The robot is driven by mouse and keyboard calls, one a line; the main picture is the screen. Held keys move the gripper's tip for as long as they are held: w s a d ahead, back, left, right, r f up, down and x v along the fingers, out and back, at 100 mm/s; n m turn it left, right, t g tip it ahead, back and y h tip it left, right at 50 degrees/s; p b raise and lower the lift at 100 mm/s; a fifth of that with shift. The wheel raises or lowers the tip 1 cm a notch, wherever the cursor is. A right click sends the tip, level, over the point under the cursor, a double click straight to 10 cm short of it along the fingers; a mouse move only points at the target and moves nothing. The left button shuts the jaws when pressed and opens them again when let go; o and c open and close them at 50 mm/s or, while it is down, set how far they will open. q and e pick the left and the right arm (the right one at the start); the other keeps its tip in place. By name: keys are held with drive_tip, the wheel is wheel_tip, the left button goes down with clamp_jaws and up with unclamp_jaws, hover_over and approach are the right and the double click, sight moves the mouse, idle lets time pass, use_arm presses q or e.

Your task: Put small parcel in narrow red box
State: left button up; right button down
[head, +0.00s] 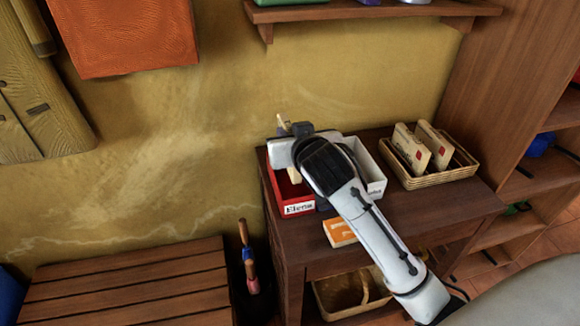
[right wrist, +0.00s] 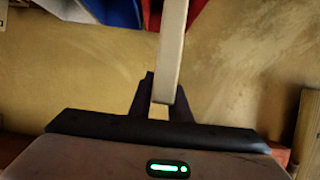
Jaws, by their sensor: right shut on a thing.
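My right gripper (head: 284,133) is above the back of the narrow red box (head: 299,209), near the wall. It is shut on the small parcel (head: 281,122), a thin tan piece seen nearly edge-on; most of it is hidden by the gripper. In the right wrist view the parcel (right wrist: 171,55) stands between the fingers (right wrist: 160,100) as a pale, narrow strip. The red box has a white label reading "Elena" and is partly covered by my right arm. My left gripper is out of view.
A white box (head: 372,171) stands right of the red box, partly behind my arm. A wicker tray (head: 444,178) with upright tan parcels is farther right. An orange item (head: 340,232) lies at the table's front. A wall shelf (head: 370,11) is above.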

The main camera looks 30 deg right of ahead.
sight(298, 171)
wheel_tip(298, 171, down, 8)
drive_tip(key=shift+r+b, duration=0.25)
drive_tip(key=shift+b, duration=0.15)
drive_tip(key=shift+f, duration=0.1)
drive_tip(key=c, duration=1.7)
unclamp_jaws()
drive_tip(key=shift+o, duration=0.3)
drive_tip(key=shift+s+a+r, duration=0.1)
drive_tip(key=shift+s+r, duration=0.1)
drive_tip(key=shift+r, duration=0.05)
drive_tip(key=v, duration=1.1)
drive_tip(key=shift+s, duration=0.3)
